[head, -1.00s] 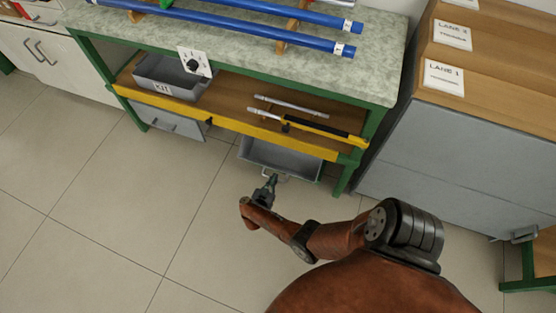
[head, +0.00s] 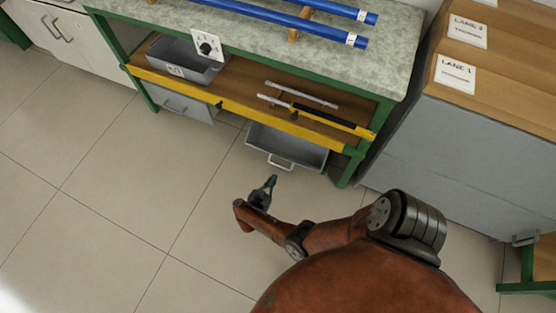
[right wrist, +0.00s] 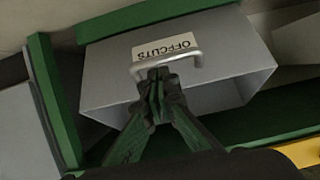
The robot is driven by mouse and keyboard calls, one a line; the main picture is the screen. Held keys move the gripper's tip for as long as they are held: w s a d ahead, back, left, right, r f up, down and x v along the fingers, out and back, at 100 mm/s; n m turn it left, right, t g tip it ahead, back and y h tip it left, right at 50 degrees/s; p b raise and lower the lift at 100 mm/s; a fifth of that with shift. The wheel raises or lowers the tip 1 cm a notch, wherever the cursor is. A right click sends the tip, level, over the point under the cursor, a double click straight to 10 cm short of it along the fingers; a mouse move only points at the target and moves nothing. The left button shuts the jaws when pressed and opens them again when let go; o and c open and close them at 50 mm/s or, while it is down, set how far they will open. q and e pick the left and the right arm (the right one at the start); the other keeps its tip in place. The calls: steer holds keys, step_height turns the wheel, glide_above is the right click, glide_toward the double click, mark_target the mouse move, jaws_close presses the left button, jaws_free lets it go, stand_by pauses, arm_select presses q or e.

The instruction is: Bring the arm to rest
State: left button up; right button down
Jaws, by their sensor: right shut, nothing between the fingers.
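My right arm (head: 330,235) reaches in from the lower right in the head view. Its gripper (head: 272,181) is shut and empty, over the floor in front of the bench. The gripper (right wrist: 158,80) also shows in the right wrist view, with its fingertips together in front of a drawer's handle in the picture. The grey drawer (head: 290,148) under the bench is pulled open; in the right wrist view its front carries an OFFCUTS label (right wrist: 164,46). In the head view a gap of floor shows between fingertips and handle. My left gripper is not in view.
The green bench (head: 385,60) holds blue rods (head: 290,22) on top. Its shelf carries a grey KIT bin (head: 185,62) and thin rods (head: 300,94). A grey cabinet (head: 450,145) with lane cards stands at the right. The floor (head: 120,210) at left is clear.

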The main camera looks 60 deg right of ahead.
steer(key=shift+s+a, duration=0.15)
steer(key=shift+a, duration=0.75)
